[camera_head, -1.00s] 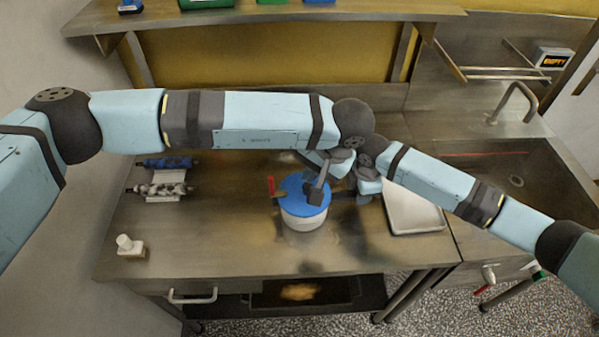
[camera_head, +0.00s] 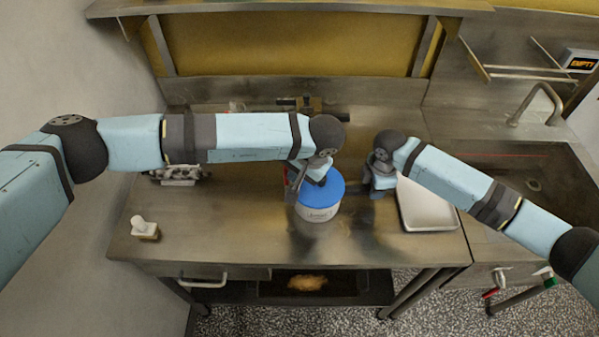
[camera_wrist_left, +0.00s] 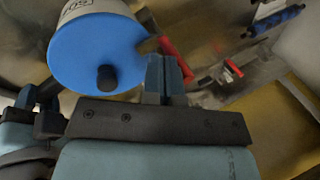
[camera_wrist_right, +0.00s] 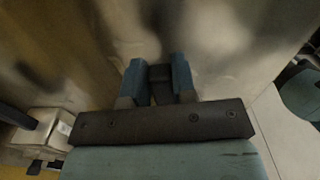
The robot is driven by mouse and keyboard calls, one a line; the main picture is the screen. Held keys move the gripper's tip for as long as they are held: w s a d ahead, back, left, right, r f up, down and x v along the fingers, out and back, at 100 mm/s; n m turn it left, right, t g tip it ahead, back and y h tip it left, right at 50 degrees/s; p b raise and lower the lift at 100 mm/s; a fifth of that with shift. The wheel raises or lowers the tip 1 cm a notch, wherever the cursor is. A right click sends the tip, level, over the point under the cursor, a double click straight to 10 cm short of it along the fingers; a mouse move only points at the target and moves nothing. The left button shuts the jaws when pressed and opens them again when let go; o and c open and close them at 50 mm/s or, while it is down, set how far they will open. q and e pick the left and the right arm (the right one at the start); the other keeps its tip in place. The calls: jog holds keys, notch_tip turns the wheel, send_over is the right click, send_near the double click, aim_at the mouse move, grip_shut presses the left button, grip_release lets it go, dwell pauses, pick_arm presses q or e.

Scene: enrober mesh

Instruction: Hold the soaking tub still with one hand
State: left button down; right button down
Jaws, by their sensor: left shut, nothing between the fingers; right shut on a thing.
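The soaking tub (camera_head: 318,214) is a round white tub with a blue lid (camera_head: 325,193), upright on the steel bench. The left wrist view shows its lid (camera_wrist_left: 85,60) with a dark knob. My left gripper (camera_head: 291,190) is at the tub's left side, shut and empty; its fingertips (camera_wrist_left: 165,75) are close to the tub's edge, and I cannot tell whether they touch. A red handle (camera_wrist_left: 177,55) shows just beyond them.
A shallow metal tray (camera_head: 425,210) lies on the right, near the sink (camera_head: 535,185). A roller stand (camera_head: 178,174) and a small white-topped block (camera_head: 143,229) are on the left. A dark fixture (camera_head: 308,104) is at the back. The bench front is clear.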

pick_arm(q)
jog(key=shift+a, duration=0.1)
jog(key=shift+a+h, duration=0.35)
jog(key=shift+h, duration=0.05)
jog(key=a+f+h, duration=0.2)
jog(key=a, duration=0.6)
jog(key=shift+a, duration=0.15)
dwell(0.5)
jog(key=shift+f, duration=0.1)
jog(key=shift+d+f, duration=0.15)
jog(key=shift+d, duration=0.7)
